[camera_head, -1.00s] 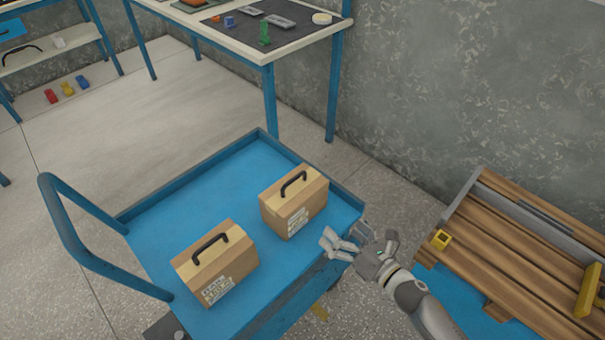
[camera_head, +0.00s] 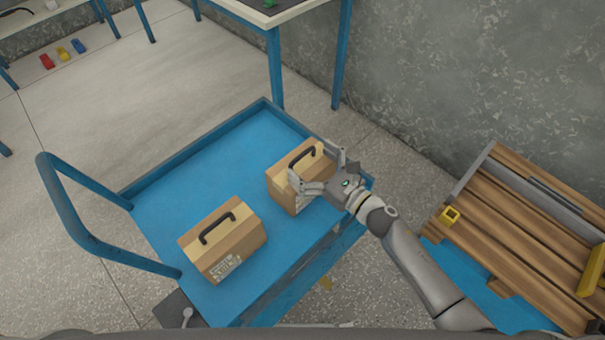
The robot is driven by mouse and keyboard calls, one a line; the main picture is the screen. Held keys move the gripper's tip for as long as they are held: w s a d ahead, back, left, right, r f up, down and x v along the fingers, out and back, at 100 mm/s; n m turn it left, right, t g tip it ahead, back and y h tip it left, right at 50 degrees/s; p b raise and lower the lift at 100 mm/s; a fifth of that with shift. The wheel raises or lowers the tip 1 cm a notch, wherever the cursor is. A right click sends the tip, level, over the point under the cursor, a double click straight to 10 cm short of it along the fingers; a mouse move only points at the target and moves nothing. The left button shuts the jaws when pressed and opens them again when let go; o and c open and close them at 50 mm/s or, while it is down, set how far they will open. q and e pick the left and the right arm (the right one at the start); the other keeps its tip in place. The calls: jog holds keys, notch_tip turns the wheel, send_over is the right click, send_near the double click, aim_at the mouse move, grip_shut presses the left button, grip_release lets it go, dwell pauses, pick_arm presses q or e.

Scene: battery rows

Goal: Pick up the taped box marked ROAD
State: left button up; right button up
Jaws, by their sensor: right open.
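Two cardboard boxes, each with light tape along the top and a black handle, stand on the blue cart (camera_head: 190,185). The nearer box (camera_head: 222,240) has a printed label low on its front; its lettering is too small to read. The farther box (camera_head: 287,184) stands to its right and is partly hidden by my right gripper (camera_head: 314,167). I cannot tell which box is marked ROAD. My right gripper is open, its fingers spread over the right part of the farther box, near its handle (camera_head: 302,157). My left gripper is not in view.
The cart has a raised rim and a blue push handle (camera_head: 75,215) at the left. A slatted wooden bench (camera_head: 520,235) with yellow items stands at the right. A blue-legged table (camera_head: 275,65) stands behind. The cart's back left is bare.

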jog(key=shift+x, duration=1.4)
jog(key=c, duration=2)
jog(key=shift+r, duration=0.2)
jog(key=shift+c, duration=0.2)
